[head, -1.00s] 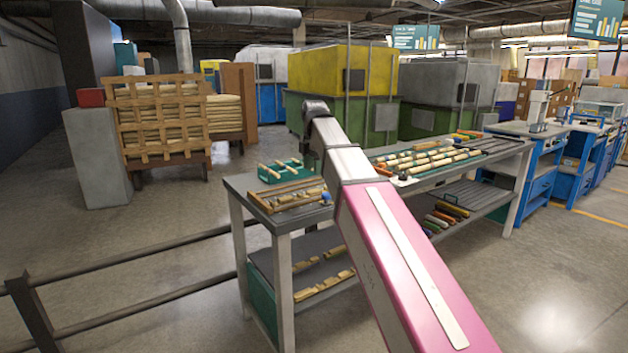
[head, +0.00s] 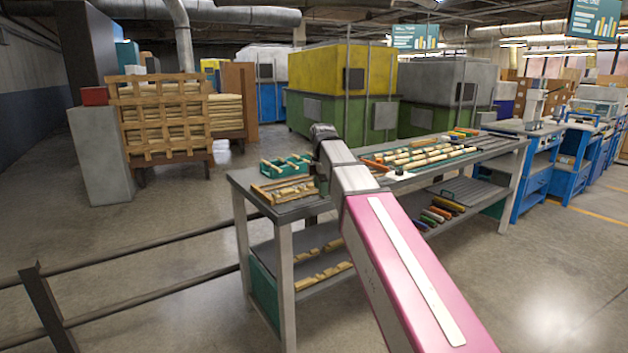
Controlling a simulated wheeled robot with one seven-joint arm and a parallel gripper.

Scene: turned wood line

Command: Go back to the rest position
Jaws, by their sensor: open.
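My pink and white arm reaches from the lower right of the head view toward the workbench (head: 305,207). My gripper (head: 321,184) hangs at its far end, over the bench near the middle of its length. It is small, dark and partly hidden behind my arm. Its jaws are open, and I see nothing held in them. To its left on the bench are a wooden tray (head: 262,194) with wood pieces and a green tray (head: 270,172) with turned pieces. To its right, several turned wood pieces (head: 425,153) lie in rows.
The bench's lower shelf holds wood pieces and coloured cylinders (head: 437,212). A dark railing (head: 150,247) runs at the lower left. Blue workstations (head: 535,180) stand to the right. The floor at front right is clear.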

